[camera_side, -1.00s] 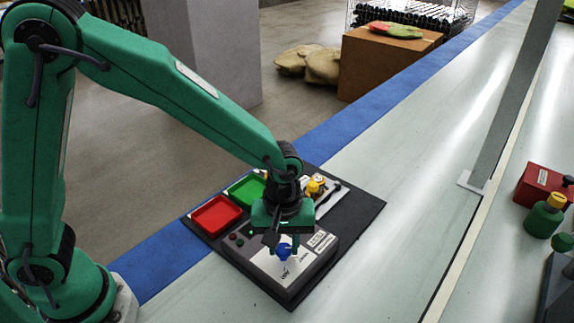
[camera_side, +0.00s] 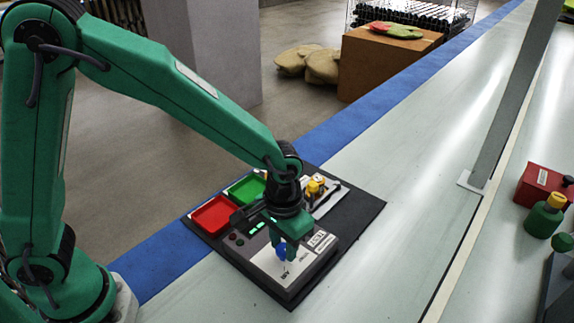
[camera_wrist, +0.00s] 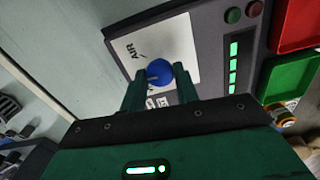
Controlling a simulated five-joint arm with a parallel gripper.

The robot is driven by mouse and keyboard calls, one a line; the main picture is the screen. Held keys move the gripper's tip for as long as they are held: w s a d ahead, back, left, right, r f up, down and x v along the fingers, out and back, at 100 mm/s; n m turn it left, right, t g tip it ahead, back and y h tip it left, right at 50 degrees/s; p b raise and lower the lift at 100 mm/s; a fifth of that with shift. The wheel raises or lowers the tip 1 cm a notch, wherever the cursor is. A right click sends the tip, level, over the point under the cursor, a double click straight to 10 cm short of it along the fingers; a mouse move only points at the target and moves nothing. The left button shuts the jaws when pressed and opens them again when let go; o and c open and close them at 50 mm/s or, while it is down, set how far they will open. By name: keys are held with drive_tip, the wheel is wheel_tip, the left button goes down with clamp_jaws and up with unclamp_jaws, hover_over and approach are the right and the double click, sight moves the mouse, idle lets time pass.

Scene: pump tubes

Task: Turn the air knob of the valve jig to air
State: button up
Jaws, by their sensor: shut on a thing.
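The valve jig (camera_side: 300,282) is a dark grey box with a white plate on top, lying on a black mat. Its blue air knob (camera_wrist: 159,70) stands on the white plate, and the word AIR (camera_wrist: 131,50) is printed up and left of it in the wrist view. My gripper (camera_side: 282,247) points down over the jig, with its green fingers shut on the blue knob. In the side view the fingers hide much of the knob. In the wrist view one finger is on each side of it. I cannot tell exactly where the knob points.
A red tray (camera_side: 215,217) and a green tray (camera_side: 245,190) lie behind the jig. Yellow parts (camera_side: 314,187) stand just beyond my gripper. Green light bars (camera_wrist: 233,70) and two buttons sit beside the white plate.

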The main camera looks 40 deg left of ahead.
sight(284, 248)
drive_tip(key=m, duration=0.3)
drive_tip(key=shift+m, duration=0.3)
drive_tip(key=m, duration=0.4)
idle(0.4)
drive_tip(key=o, duration=1)
drive_tip(key=shift+c, duration=0.2)
drive_tip(key=shift+r, duration=0.1)
drive_tip(key=shift+r, duration=3.85)
